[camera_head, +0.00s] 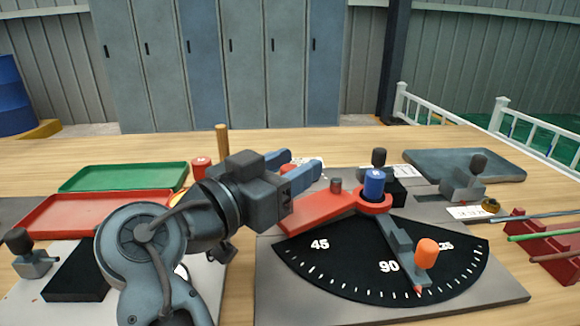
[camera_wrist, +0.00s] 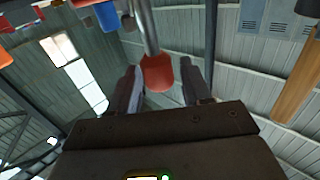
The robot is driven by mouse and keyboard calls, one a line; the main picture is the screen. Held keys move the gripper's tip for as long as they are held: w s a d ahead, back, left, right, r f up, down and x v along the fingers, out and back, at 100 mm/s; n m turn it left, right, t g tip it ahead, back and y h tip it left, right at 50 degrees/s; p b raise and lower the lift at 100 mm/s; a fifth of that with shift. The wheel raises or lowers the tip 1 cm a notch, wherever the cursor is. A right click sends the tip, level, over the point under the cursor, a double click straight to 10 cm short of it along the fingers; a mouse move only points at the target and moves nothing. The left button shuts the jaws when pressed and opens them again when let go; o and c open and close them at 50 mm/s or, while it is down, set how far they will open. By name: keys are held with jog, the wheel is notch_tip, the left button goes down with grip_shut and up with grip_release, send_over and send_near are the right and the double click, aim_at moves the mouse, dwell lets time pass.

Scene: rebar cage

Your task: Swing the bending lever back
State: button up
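The bending lever (camera_head: 318,212) is a red bar running left and toward me from a pivot with a blue cap (camera_head: 375,184). The black angle dial (camera_head: 350,268) lies beneath, with a grey stop and orange knob (camera_head: 427,252) just past 90. My gripper (camera_head: 297,166) is above the lever's left part, with its blue-grey fingers apart. In the wrist view, a red-ended metal rod (camera_wrist: 158,72) appears between the fingers (camera_wrist: 160,88), with a gap visible beside it. I cannot tell whether it is the lever's handle.
Green (camera_head: 125,177) and red (camera_head: 95,212) trays lie at left. A wooden peg (camera_head: 222,140) stands behind my arm. A clamp with a black knob (camera_head: 465,178) and a blue-grey tray (camera_head: 465,165) are behind right. A red rack (camera_head: 545,245) holds rods at right.

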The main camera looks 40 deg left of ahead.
jog(key=shift+o, duration=0.2)
jog(key=shift+r, duration=0.55)
notch_tip(320, 180, up, 3)
jog(key=shift+r, duration=0.1)
jog(key=d+r+p, duration=0.1)
jog(key=d+r, duration=0.5)
jog(key=d, duration=0.5)
jog(key=shift+w+d+r, duration=0.3)
jog(key=shift+w+r, duration=0.05)
jog(key=shift+w, duration=0.05)
